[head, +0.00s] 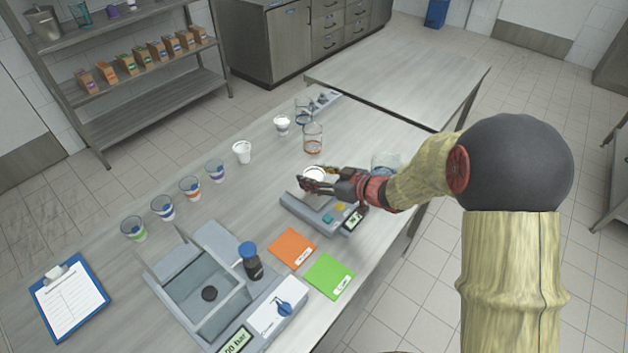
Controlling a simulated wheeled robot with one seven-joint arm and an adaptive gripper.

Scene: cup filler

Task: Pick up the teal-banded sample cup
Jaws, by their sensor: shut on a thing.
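My gripper (308,182) is at the scale-like device (322,214) near the right part of the bench, its fingers closed around a cup with a white round top (314,172). The fingers hide most of this cup's side, so I cannot see its band colour. I cannot tell whether the cup touches the device or is held above it. Other cups stand in a row to the left: green-banded (133,229), blue-banded (162,208), orange-banded (190,188) and purple-banded (216,171). No teal band is clearly visible.
A white cup (242,152), a white-filled cup (282,125) and a beaker of reddish liquid (313,139) stand behind. A clear vessel (386,163) is partly behind my arm. Orange (291,246) and green cards (328,273) and a basin machine (200,285) lie in front.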

